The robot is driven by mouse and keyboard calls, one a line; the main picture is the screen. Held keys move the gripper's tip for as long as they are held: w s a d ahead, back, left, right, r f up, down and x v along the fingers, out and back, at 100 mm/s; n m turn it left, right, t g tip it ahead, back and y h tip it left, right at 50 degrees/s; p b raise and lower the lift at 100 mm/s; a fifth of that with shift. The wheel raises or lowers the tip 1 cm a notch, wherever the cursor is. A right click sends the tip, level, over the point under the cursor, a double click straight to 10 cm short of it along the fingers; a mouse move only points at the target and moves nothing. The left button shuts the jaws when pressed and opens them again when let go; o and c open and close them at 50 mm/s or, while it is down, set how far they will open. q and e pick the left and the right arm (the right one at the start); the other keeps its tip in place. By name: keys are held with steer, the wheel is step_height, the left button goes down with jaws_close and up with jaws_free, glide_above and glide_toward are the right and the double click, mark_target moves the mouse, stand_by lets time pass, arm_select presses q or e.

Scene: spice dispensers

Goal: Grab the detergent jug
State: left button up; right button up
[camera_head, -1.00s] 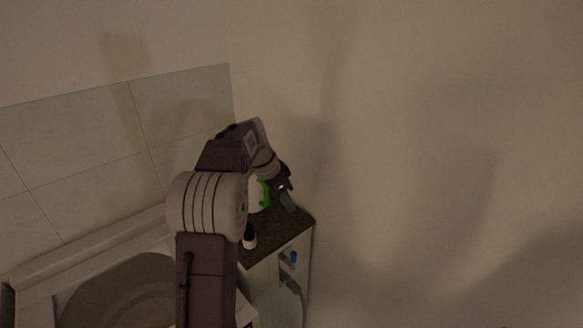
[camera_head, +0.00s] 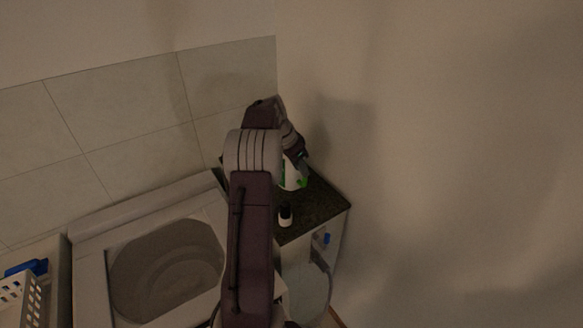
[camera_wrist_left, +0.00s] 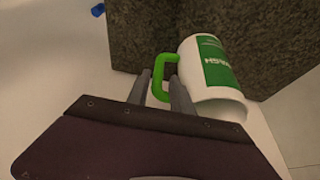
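The detergent jug (camera_head: 291,178) is white with green parts and stands on the dark countertop (camera_head: 318,208) near the wall corner. In the left wrist view, the jug (camera_wrist_left: 214,70) shows a green label and a green handle (camera_wrist_left: 158,84). My left gripper (camera_head: 302,162) is at the jug, its arm hiding part of it. In the left wrist view, the fingers of the left gripper (camera_wrist_left: 160,84) are apart, with the handle's bar between them. I see a gap beside the bar, so they do not look closed on it. My right gripper is not in view.
A small white bottle with a black cap (camera_head: 285,216) stands on the counter in front of the jug. A washing machine (camera_head: 88,262) with an open drum is to the left. A white basket (camera_head: 18,300) is at the far left. Walls bound the counter behind and right.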

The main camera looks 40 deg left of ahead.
arm_select(q)
steer(key=p+x, duration=0.1)
steer(key=x, duration=0.4)
steer(key=shift+s+d+r, duration=0.1)
steer(key=shift+s+d, duration=0.05)
jaws_close()
steer(key=shift+r, duration=0.1)
stand_by(1.0)
